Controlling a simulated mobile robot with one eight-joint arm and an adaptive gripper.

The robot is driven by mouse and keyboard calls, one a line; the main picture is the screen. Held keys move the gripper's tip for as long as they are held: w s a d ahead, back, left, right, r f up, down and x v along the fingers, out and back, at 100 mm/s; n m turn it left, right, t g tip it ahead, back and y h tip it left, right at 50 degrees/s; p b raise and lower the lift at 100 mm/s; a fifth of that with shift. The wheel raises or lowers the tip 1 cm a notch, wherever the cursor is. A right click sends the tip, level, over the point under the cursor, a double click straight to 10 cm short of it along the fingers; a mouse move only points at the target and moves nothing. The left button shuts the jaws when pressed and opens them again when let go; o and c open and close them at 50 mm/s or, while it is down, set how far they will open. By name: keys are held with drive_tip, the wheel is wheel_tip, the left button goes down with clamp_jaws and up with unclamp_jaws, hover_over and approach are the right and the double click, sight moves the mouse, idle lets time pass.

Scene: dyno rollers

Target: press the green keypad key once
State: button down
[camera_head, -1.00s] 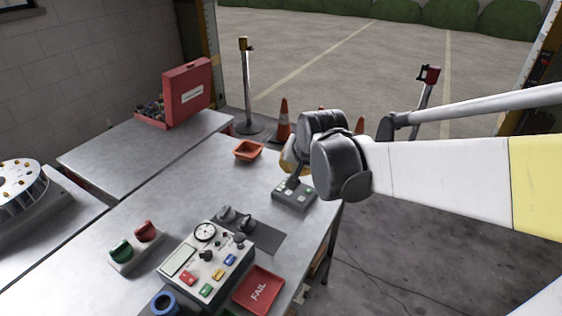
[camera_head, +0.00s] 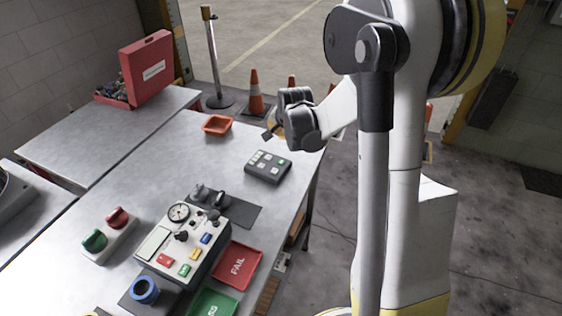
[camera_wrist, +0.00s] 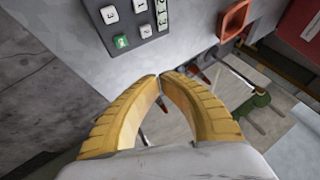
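The keypad (camera_head: 262,176) is a dark grey box near the far right edge of the metal table, with several white keys and one green key (camera_head: 284,162). In the wrist view the keypad (camera_wrist: 158,32) shows at the top, cut off by the frame edge, with its green key (camera_wrist: 121,41) at the lower left corner. My gripper's yellow fingers (camera_wrist: 159,77) meet at the tips with nothing between them. In the head view my gripper (camera_head: 270,133) is beyond and above the keypad, apart from it, with its fingers partly hidden by my wrist.
A console (camera_head: 157,269) with coloured buttons, one also green, stands nearer on the table. An orange tray (camera_head: 217,125) sits behind the keypad.

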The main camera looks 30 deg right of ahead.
sight(280, 160)
drive_tip(key=shift+f, duration=0.1)
wheel_tip(280, 160, down, 9)
drive_tip(key=b, duration=0.6)
drive_tip(key=shift+r+b, duration=0.2)
drive_tip(key=shift+b, duration=0.1)
idle(0.9)
drive_tip(key=shift+f+b, duration=0.4)
drive_tip(key=shift+f+b, duration=0.35)
drive_tip(key=shift+f, duration=0.05)
idle(0.5)
idle(0.3)
drive_tip(key=shift+r+p, duration=0.6)
drive_tip(key=shift+r, duration=0.25)
drive_tip(key=shift+r, duration=0.1)
drive_tip(key=shift+r+p, duration=1.8)
drive_tip(key=shift+r, duration=0.6)
